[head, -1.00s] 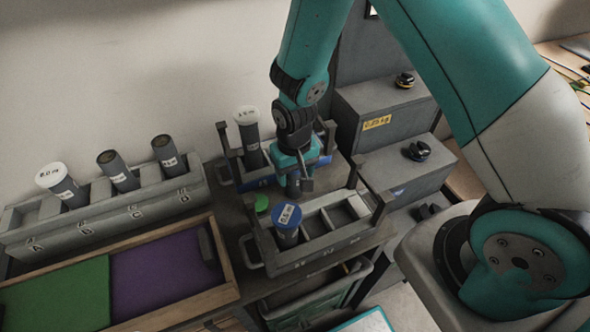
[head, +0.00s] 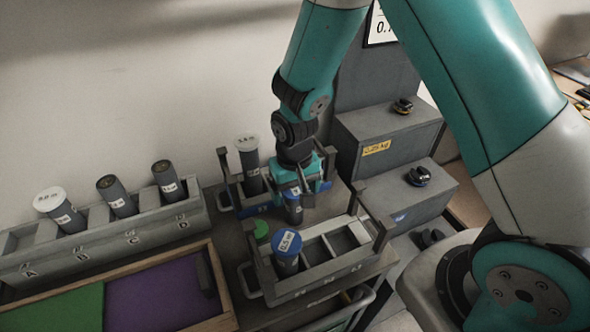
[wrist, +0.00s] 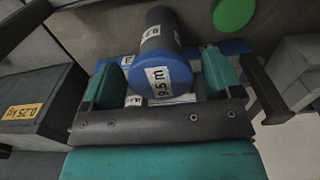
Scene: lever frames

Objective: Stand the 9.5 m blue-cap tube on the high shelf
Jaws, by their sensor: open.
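A dark tube with a blue cap (wrist: 160,77) shows in the wrist view, its label reading 9.5 m. It lies between the two fingers of my gripper (wrist: 162,88), which are open on either side of it. In the head view this tube (head: 293,208) shows below my gripper (head: 302,188), partly hidden by it. Another blue-cap tube (head: 286,252) stands in the front grey rack (head: 317,284); its cap label is hard to read. I cannot tell which surface is the high shelf.
A white-cap tube (head: 250,165) stands in the rear rack with blue parts. A long grey rack (head: 120,240) at left holds several tubes. Grey stepped boxes (head: 390,140) with black knobs stand right. A green and purple tray (head: 160,290) lies front left.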

